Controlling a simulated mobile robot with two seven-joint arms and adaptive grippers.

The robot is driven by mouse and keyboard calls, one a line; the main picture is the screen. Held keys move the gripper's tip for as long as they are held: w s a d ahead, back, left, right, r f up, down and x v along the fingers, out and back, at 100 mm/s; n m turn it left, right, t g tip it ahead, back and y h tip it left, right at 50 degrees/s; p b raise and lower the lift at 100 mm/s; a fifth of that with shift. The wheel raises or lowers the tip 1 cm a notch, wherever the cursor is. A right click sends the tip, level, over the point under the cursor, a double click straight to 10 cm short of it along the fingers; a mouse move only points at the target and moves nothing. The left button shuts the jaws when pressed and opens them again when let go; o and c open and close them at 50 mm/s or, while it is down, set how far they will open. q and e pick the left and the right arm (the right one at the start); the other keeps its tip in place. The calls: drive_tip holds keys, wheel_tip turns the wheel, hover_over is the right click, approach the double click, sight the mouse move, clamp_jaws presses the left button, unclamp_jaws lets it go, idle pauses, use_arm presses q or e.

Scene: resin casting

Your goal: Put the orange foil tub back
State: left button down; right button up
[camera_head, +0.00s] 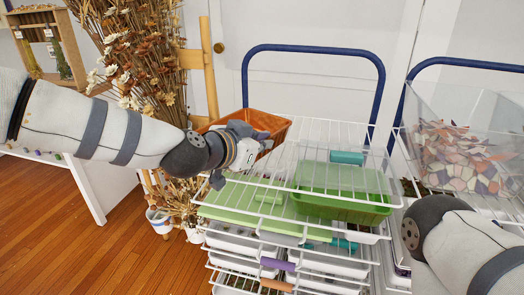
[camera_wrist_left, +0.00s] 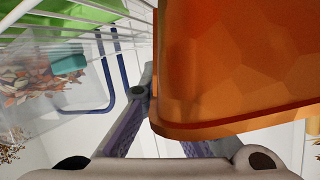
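The orange foil tub (camera_head: 270,122) is at the upper left corner of the white wire rack, seemingly outside it and clear of its shelf. My left gripper (camera_head: 236,147) is at the tub's near side, with its fingers at the wall. In the left wrist view the tub (camera_wrist_left: 235,65) fills the upper right. One finger of the gripper (camera_wrist_left: 150,105) shows beside its edge, and the other is partly hidden behind it. The gripper looks shut on the tub wall, though the contact itself is hidden. My right gripper is out of view; only its arm shows at lower right.
The wire rack (camera_head: 330,122) holds a green tub (camera_head: 345,208) and a flat green piece (camera_head: 245,200), with white trays (camera_head: 232,240) below. A clear bin (camera_head: 465,110) of coloured shards stands right. Dried flowers (camera_head: 145,60) stand behind my left arm. Open floor (camera_head: 70,230) lies lower left.

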use_arm(q)
drive_tip(key=shift+f, duration=1)
drive_tip(key=c, duration=1.8)
unclamp_jaws()
drive_tip(key=shift+r, duration=0.1)
drive_tip(key=shift+r, duration=0.1)
